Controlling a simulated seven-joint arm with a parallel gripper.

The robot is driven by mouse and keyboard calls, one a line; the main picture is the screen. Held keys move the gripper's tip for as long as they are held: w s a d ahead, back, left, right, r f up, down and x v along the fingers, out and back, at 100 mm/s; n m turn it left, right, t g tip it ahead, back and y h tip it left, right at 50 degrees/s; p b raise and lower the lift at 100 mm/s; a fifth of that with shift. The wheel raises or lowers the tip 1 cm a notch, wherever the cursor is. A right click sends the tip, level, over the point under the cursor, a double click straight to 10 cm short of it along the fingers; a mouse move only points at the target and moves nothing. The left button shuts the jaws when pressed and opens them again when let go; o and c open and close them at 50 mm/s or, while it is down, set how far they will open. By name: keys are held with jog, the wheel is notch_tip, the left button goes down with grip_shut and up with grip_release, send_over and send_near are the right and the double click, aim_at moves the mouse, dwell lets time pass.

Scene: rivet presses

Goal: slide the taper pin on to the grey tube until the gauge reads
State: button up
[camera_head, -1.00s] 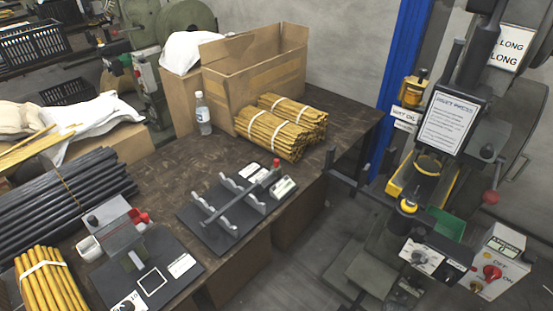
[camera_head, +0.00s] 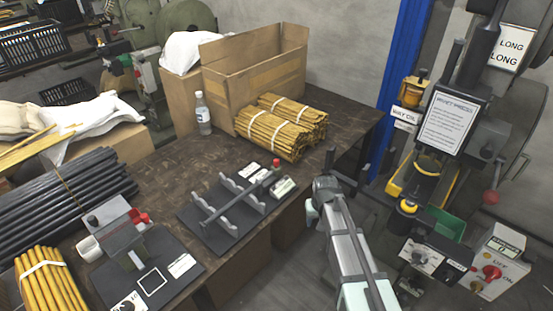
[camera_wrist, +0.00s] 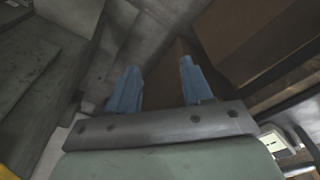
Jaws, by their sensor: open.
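A grey tube (camera_head: 235,199) lies slantwise across the wavy cradles of a dark fixture plate (camera_head: 240,232) on the bench. I cannot tell which thing is the taper pin. My gripper (camera_wrist: 160,88) shows in the wrist view with two blue fingers spread apart and nothing between them. In the head view my arm stands right of the fixture, past the bench edge, apart from the tube; its fingers are not clear there. A box with a small display (camera_head: 507,248) is at lower right; its reading is too small.
Bundles of yellow rods (camera_head: 270,132), a bottle (camera_head: 203,114) and an open cardboard box (camera_head: 255,75) stand behind the fixture. A press block (camera_head: 140,245) and dark rods (camera_head: 60,190) are at left. A press machine (camera_head: 445,130) stands at right. Floor shows between bench and machine.

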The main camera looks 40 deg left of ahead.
jog(key=w+a+r+n+y, duration=0.1)
jog(key=w+a+r, duration=0.1)
jog(key=a+r, duration=1.8)
notch_tip(320, 180, up, 6)
jog(key=m+g+h, duration=0.1)
jog(key=h, duration=0.1)
send_over(277, 160)
notch_tip(277, 160, down, 13)
jog(key=shift+s+f, duration=0.1)
jog(key=shift+f, duration=0.1)
jog(key=shift+c, duration=0.4)
jog(key=c, duration=0.7)
jog(key=shift+s, duration=1.4)
jog(key=o, duration=0.8)
